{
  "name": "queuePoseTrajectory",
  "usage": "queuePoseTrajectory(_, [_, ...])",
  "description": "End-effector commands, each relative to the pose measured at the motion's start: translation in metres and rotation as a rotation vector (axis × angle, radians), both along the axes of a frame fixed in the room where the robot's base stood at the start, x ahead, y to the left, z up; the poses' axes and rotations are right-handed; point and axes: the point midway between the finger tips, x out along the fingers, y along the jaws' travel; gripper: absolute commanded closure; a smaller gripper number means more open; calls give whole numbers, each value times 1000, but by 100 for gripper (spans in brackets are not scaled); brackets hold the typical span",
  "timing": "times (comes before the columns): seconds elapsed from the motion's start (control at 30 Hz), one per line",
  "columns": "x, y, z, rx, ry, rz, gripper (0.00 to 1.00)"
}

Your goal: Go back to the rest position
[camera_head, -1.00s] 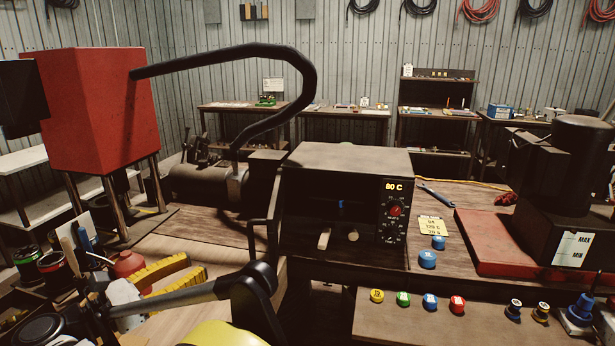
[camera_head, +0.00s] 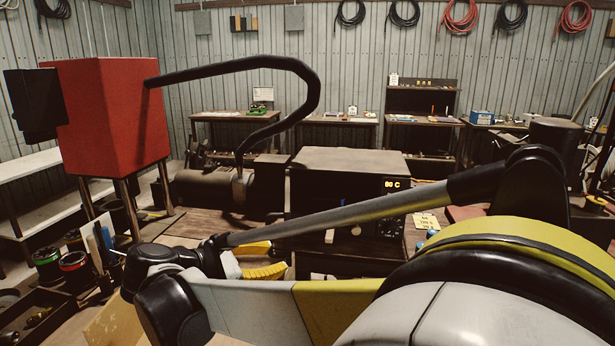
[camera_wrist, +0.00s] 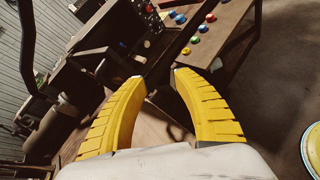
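My gripper (camera_wrist: 162,78) shows in the wrist view with two yellow ribbed fingers. The fingertips stand apart, and I see nothing held between them. In the head view its yellow fingers (camera_head: 262,271) show partly behind my arm, in front of the bench. My arm is folded across the foreground and hides much of the bench. The grey oven box (camera_head: 348,160) with an "80 C" display stands beyond my arm; its lower front is partly hidden.
A red hopper (camera_head: 110,115) on legs stands at the left, with a thick black hose (camera_head: 312,90) arching right. A dark open tray (camera_head: 40,318) lies at the lower left. Coloured round knobs (camera_wrist: 195,39) sit along a bench edge in the wrist view. Open floor (camera_wrist: 275,70) lies right of it.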

Motion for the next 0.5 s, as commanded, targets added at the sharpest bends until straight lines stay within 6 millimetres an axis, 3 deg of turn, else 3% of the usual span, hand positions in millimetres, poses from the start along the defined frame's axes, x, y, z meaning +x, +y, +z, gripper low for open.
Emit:
queuePoseTrajectory(0.03, [-1,-33,2,83,0,-45,64])
queuePoseTrajectory(0.2, [-31,-136,-9,479,-39,-253,64])
queuePoseTrajectory(0.3, [-63,-185,-20,728,-89,-411,64])
queuePoseTrajectory(0.5, [-139,-246,-48,1228,-250,-772,64])
